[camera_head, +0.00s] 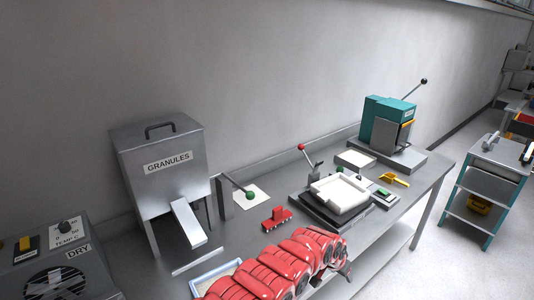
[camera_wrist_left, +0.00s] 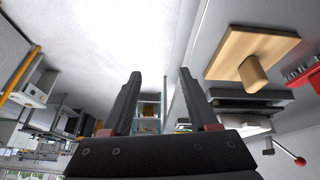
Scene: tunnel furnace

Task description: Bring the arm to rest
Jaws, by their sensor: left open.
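My red left arm (camera_head: 285,265) reaches in from the bottom of the head view, over the front of the steel workbench. Its gripper (camera_head: 345,268) is at the bench's front edge, small and partly hidden in that view. In the left wrist view the gripper (camera_wrist_left: 160,88) has its two dark fingers well apart, with nothing held between them. My right gripper is not in view.
The bench (camera_head: 410,200) carries a granules hopper (camera_head: 165,180), a red object (camera_head: 277,217), a white tray-like block (camera_head: 340,195) and a teal press (camera_head: 385,122). A wooden plate with a peg (camera_wrist_left: 250,55) shows right of the fingers.

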